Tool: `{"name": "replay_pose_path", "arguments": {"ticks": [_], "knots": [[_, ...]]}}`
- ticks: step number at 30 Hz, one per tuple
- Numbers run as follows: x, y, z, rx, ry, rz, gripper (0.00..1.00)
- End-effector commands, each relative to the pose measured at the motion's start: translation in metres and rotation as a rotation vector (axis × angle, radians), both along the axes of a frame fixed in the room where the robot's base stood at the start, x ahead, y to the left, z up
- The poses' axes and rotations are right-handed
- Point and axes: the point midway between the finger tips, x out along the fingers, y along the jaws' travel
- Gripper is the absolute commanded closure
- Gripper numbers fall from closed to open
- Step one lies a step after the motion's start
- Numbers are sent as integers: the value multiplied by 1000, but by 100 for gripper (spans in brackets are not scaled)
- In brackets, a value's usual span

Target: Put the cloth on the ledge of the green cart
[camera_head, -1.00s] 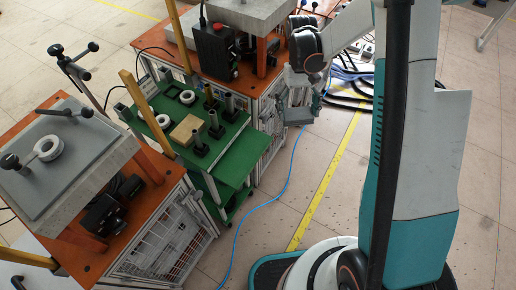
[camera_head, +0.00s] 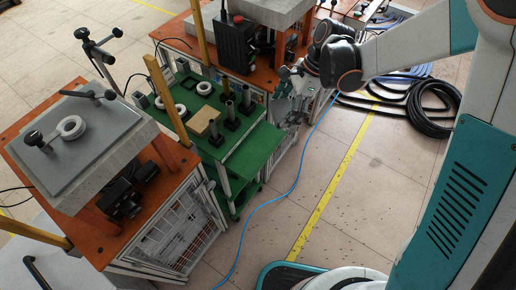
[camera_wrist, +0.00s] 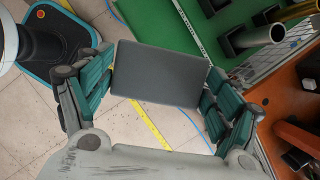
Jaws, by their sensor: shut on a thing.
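My gripper (camera_head: 286,104) is at the right end of the green cart, above the floor beside the orange bench. In the wrist view its teal finger pads (camera_wrist: 160,72) are shut on a dark grey, flat rectangular piece, the cloth (camera_wrist: 158,84), from both sides. The cloth is hard to make out in the head view. The green cart (camera_head: 205,150) stands between two orange benches. Its bare green ledge (camera_head: 252,150) faces the aisle, below and left of my gripper. In the wrist view the ledge (camera_wrist: 150,14) lies beyond the cloth, along a pale strip.
The cart's top holds a tan block (camera_head: 207,121), white rings (camera_head: 180,110) and several dark holders with metal tubes (camera_head: 230,113). An orange bench (camera_head: 180,40) with a black box (camera_head: 236,46) stands close to my gripper. A blue cable (camera_head: 285,195) crosses the open floor.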

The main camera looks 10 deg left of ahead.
Motion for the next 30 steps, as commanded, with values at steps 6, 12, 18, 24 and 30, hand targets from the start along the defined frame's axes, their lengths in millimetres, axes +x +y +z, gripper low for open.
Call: {"name": "replay_pose_path", "arguments": {"ticks": [6,12,18,24,30], "knots": [[-17,53,14,-1,-1,-273,40],[-22,71,17,-2,1,-381,40],[-22,72,-19,-2,2,-395,40],[-22,72,-69,-3,1,-394,40],[-22,71,-114,-3,2,-392,40]]}}
